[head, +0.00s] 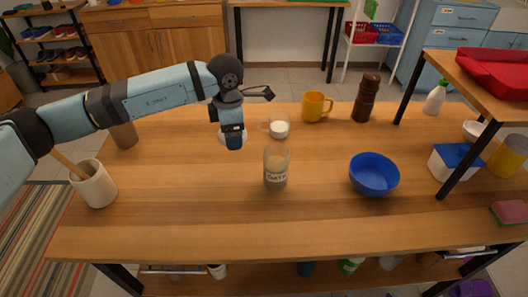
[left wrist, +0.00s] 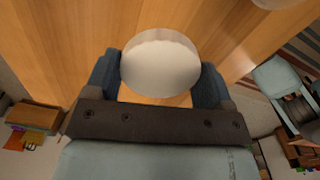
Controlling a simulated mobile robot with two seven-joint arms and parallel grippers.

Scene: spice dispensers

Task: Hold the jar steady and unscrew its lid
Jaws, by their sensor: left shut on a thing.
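A clear glass jar (head: 276,172) labelled like "OATS" stands upright on the table, with pale contents in its lower part. I see no lid on its top. My left gripper (head: 233,141) is up and to the left of the jar, apart from it. It is shut on a round, whitish lid-like thing (head: 222,138), whose edges show on both sides of the fingers. In the left wrist view this round thing (left wrist: 160,68) sits between the two blue fingers, with wood behind it. My right gripper is not in view.
A glass cup with white contents (head: 279,129), a yellow mug (head: 316,107) and a brown mill (head: 367,98) stand behind the jar. A blue bowl (head: 374,175) is to its right. A beige crock (head: 94,186) is at the left. The table (head: 200,215) in front is clear.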

